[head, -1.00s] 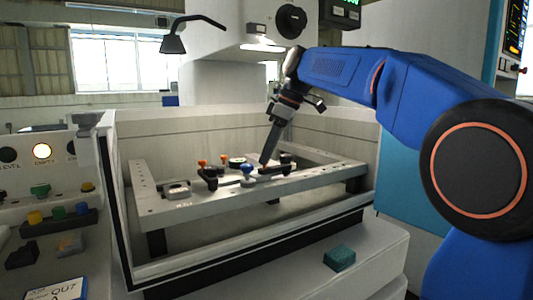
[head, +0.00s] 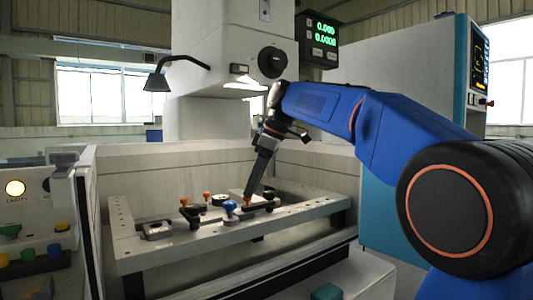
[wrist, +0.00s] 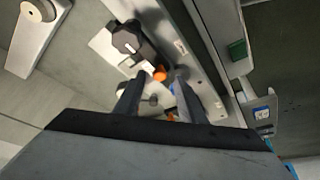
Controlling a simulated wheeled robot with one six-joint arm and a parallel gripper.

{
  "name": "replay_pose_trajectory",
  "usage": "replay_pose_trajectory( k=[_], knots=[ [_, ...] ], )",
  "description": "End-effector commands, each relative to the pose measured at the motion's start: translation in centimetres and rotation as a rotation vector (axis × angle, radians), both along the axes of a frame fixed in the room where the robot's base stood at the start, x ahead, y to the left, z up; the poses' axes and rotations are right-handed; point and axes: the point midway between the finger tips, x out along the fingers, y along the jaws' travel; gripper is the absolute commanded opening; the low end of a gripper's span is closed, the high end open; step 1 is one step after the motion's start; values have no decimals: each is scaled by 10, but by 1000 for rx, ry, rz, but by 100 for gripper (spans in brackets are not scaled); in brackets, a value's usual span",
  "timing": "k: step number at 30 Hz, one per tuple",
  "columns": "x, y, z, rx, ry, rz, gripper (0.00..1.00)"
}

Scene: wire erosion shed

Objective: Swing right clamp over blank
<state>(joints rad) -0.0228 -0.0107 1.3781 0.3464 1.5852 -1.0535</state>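A dark clamp (head: 262,205) lies at the right of the blank area on the grey frame in the head view. An orange knob (wrist: 160,75) shows just beyond my fingertips in the wrist view, beside a dark clamp body (wrist: 130,40). My gripper (wrist: 158,82) points down, its two dark fingers apart with the knob in the gap between their tips. I cannot tell whether the fingers touch it. In the head view my gripper (head: 247,194) is low at the right clamp. A blue knob (head: 230,206) stands just left of it. The blank itself is hard to make out.
Other orange-knobbed parts (head: 184,202) stand left on the frame (head: 128,240). Low tank walls (head: 120,172) surround it. The machine head (head: 208,110) and a lamp (head: 156,82) are above. A green block (head: 326,291) lies on the front ledge.

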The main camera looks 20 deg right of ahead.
Motion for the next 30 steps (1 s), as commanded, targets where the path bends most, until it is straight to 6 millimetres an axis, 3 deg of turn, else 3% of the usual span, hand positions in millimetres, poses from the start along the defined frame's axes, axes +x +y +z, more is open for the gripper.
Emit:
replay_pose_trajectory(
  k=[18,24,30],
  knots=[
    [-20,-42,112,-1,-3,-2,36],
    [-24,-50,134,1,-1,-1,36],
    [-26,-54,144,0,-1,0,36]
  ],
)
